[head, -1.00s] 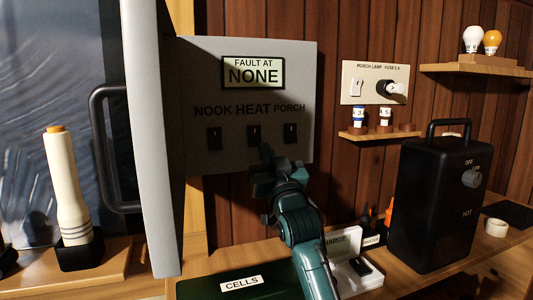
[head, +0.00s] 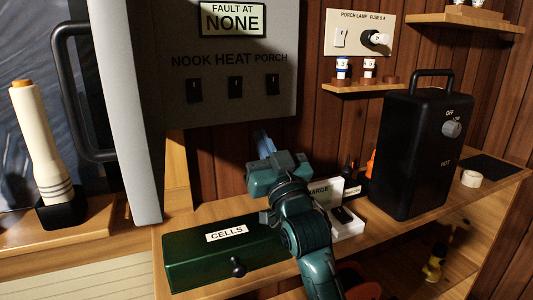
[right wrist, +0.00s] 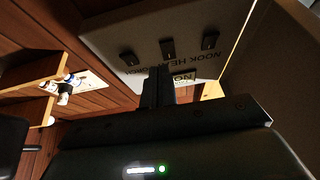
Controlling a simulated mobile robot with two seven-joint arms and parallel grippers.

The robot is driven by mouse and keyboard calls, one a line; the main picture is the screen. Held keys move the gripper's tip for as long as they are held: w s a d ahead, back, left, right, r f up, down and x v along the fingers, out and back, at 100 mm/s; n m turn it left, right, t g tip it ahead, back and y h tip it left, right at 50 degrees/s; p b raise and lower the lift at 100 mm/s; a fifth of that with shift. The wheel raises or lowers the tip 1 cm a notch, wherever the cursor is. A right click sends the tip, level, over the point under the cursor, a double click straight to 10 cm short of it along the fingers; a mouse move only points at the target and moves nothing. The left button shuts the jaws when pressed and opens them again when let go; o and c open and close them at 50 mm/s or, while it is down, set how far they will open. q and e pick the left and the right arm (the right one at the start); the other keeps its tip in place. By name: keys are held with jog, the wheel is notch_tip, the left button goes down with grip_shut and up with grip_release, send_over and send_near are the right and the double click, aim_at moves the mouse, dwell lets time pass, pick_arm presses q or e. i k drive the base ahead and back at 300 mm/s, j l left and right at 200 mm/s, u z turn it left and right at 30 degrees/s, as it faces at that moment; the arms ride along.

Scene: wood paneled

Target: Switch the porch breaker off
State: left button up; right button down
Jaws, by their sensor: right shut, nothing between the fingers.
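The grey breaker panel (head: 150,140) has a sign reading "FAULT AT NONE" and three dark switches under NOOK, HEAT and PORCH. The porch switch (head: 274,87) is the rightmost in the head view. In the right wrist view, where the lettering is upside down, the porch switch (right wrist: 129,58) is the leftmost. All three switches look alike, and I cannot tell up from down on them. My right gripper (head: 263,143) is shut and empty, below the panel's lower edge and apart from the switches. Its fingers (right wrist: 157,85) point toward the panel. My left gripper is not in view.
A green CELLS box (head: 215,250) lies on the wooden counter below. A black heater (head: 425,150) with a handle stands at right. A porch lamp fuse plate (head: 359,33) is on the wall. A pale torch (head: 42,140) stands at left.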

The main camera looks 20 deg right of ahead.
aim_at(272, 88)
jog(key=k, duration=1)
